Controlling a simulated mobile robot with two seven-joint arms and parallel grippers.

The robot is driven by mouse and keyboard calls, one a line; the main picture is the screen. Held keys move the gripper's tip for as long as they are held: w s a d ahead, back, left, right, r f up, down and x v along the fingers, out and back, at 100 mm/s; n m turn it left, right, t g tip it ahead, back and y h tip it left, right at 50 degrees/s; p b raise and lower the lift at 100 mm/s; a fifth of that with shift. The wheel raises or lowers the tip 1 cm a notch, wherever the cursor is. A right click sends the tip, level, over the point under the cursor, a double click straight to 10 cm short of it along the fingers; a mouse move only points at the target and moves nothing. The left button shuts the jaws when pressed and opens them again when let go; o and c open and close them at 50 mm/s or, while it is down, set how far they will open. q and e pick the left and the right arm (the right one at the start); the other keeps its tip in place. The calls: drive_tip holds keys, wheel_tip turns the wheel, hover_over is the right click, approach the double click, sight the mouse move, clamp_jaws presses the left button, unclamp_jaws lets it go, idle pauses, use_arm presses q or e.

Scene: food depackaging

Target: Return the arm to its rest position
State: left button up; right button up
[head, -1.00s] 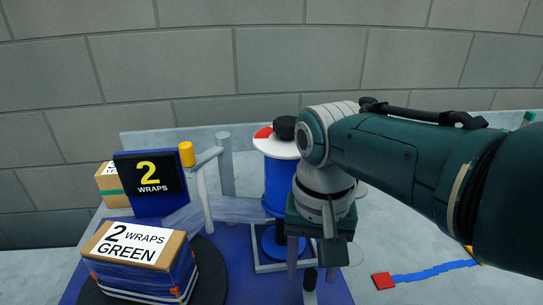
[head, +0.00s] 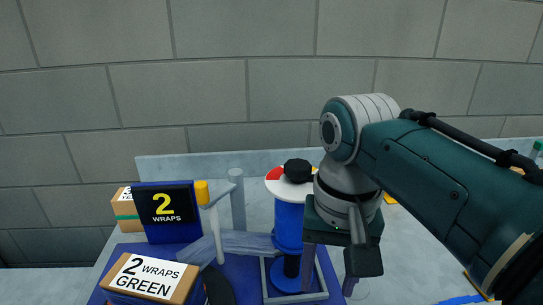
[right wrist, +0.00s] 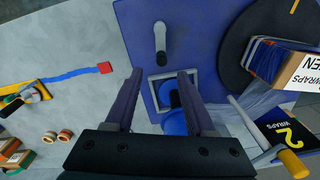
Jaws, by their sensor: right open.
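My right gripper (head: 328,280) hangs fingers down in the head view, just right of the blue spool column (head: 288,228). The lower fingertips are partly cut off or overlapped in the head view. My left gripper is in neither current view.
A box labelled "2 WRAPS GREEN" (head: 150,277) stands at the lower left on a dark turntable (right wrist: 262,58). A grey upright handle (right wrist: 160,42) stands on the blue mat. A blue strip (right wrist: 66,79) lies on the grey table.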

drive_tip(key=s+d+f+n+t, duration=0.25)
drive_tip(key=s+d, duration=0.25)
drive_tip(key=s, duration=0.5)
drive_tip(key=s+d+r+n, duration=0.1)
drive_tip(key=s+d+r, duration=0.1)
drive_tip(key=s, duration=0.3)
drive_tip(key=s+d+r+n, duration=0.1)
drive_tip(key=s+d+r, duration=0.15)
drive_tip(key=s, duration=0.25)
drive_tip(key=w+p+v, duration=0.2)
drive_tip(key=p+v, duration=0.9)
drive_tip(key=w+r+p+v, duration=0.1)
drive_tip(key=w+p+v, duration=0.2)
drive_tip(key=p+v, duration=0.8)
drive_tip(key=shift+s+a+r+t, duration=0.35)
drive_tip(key=shift+a+r+t, duration=0.1)
drive_tip(key=shift+a+r, duration=0.15)
drive_tip(key=shift+f, duration=0.1)
